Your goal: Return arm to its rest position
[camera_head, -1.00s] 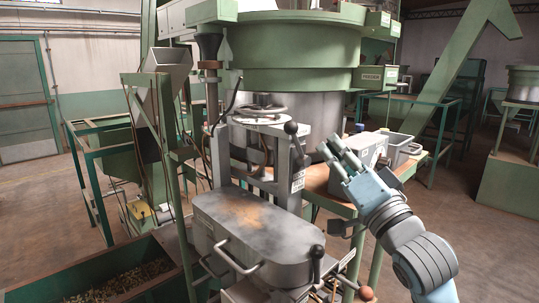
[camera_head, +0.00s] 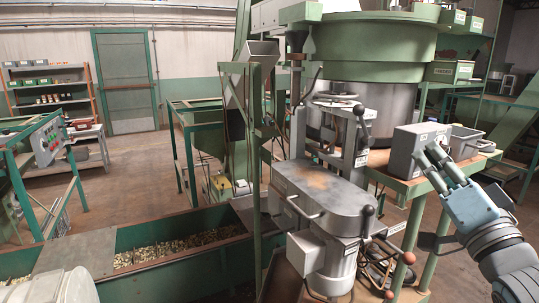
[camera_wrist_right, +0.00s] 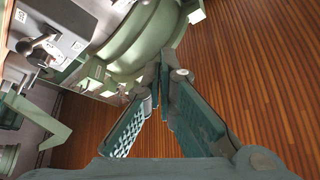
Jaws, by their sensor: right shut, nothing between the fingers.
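My right gripper (camera_head: 430,162) is on the right of the head view, with its grey fingers together and nothing held. Its pale blue wrist and grey arm come in from the lower right. The fingertips appear in front of the grey box on the green bench; I cannot tell the gap. In the right wrist view the fingers (camera_wrist_right: 161,75) meet at their tips, with green machine parts and a brown floor beyond. My left gripper is not in view.
A grey press-like machine (camera_head: 325,190) stands left of my right gripper, below a large green hopper (camera_head: 370,40). A grey box (camera_head: 415,145) and a grey bin (camera_head: 465,142) sit on the green bench. A green trough (camera_head: 185,225) holds nuts. Open floor lies at left.

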